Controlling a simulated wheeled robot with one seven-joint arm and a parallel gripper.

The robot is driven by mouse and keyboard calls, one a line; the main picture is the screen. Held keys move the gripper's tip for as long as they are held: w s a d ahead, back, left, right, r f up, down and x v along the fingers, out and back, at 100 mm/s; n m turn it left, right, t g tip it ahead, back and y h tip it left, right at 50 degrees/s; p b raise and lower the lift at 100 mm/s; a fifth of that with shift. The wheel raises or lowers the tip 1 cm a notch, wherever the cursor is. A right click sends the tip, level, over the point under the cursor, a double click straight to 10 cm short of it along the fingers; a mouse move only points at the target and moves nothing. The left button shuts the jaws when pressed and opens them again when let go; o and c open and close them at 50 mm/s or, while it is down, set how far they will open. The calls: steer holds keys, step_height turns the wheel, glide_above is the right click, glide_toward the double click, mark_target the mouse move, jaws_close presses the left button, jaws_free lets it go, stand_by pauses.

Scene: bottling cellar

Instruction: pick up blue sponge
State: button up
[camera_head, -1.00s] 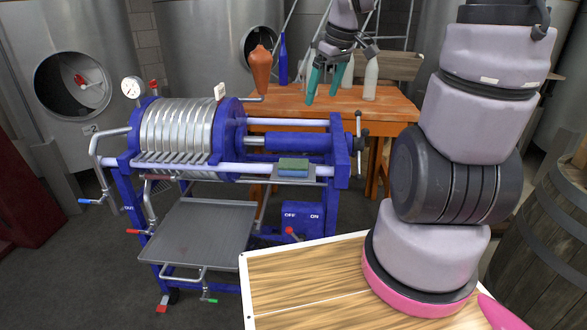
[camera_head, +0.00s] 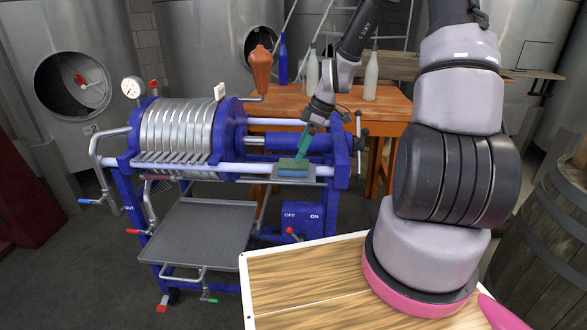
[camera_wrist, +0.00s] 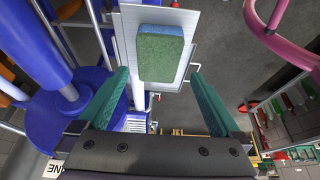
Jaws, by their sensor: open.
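The blue sponge (camera_head: 292,168) has a green top face and lies flat on a small grey plate (camera_head: 262,179) at the front of the blue filter press. In the wrist view the sponge (camera_wrist: 160,54) shows its green face and a blue edge, on the light plate. My gripper (camera_head: 302,150) has green fingers and points down just above the sponge, close to it. In the wrist view my gripper (camera_wrist: 160,85) is open, with one finger on each side of the sponge and nothing held. I cannot tell whether a fingertip touches the sponge.
The filter press (camera_head: 235,140) has blue rails and a frame close around the plate. A wooden table (camera_head: 275,104) behind it bears bottles and an orange vessel (camera_head: 261,68). A grey tray (camera_head: 205,228) sits low at the front. A barrel (camera_head: 550,230) stands at right.

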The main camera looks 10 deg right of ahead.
mark_target(294, 163)
steer(key=x, duration=0.4)
steer(key=shift+w+a+f, duration=0.1)
steer(key=shift+w+f, duration=0.05)
steer(key=shift+w+a+f, duration=0.1)
steer(key=shift+a+f, duration=0.1)
steer(key=shift+f, duration=0.3)
steer(key=shift+f, duration=0.2)
steer(key=c, duration=1.3)
step_height(294, 163, up, 10)
steer(key=shift+r, duration=0.25)
